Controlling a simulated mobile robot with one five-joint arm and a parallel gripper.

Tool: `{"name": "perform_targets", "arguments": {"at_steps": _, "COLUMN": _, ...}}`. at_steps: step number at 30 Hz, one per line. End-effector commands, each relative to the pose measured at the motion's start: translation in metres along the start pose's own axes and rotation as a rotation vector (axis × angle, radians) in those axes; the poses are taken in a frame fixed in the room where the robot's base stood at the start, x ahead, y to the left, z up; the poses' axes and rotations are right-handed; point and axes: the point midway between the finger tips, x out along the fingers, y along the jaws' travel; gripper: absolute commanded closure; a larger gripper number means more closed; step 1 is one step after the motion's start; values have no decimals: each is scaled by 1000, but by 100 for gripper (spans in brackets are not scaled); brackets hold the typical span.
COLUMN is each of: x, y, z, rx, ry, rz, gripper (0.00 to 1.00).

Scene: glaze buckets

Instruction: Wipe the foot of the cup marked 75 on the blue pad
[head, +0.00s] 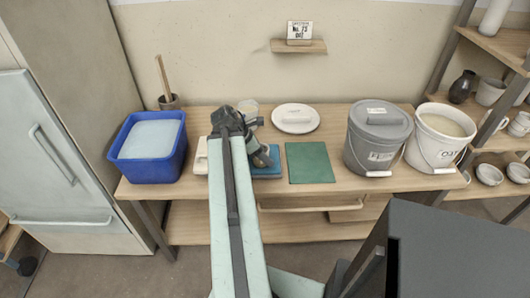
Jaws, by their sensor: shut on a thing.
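The blue pad (268,172) lies on the wooden table, left of a green mat, and is partly hidden by my arm. My gripper (262,157) is over the pad's far part, at the end of my pale green arm. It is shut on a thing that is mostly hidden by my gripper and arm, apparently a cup. No mark 75 can be read on it. I cannot tell whether its foot touches the pad. A pale round vessel (249,107) stands behind my arm, also partly hidden.
A blue tub (150,160) stands at the left. The green mat (309,163) is bare. A white lid (295,118) lies behind it. A grey lidded bucket (377,145) and an open white bucket (420,153) stand right. A sign (299,31) sits on a wall shelf.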

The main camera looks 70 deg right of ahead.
Motion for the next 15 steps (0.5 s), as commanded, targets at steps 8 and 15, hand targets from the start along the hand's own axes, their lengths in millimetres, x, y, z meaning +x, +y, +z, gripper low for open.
{"name": "perform_targets", "arguments": {"at_steps": 8, "x": 4, "y": 25, "z": 8, "rx": 1, "ry": 0, "rz": 7, "gripper": 100}}
{"name": "perform_targets", "arguments": {"at_steps": 15, "x": 7, "y": 46, "z": 15, "rx": 1, "ry": -1, "rz": 7, "gripper": 100}}
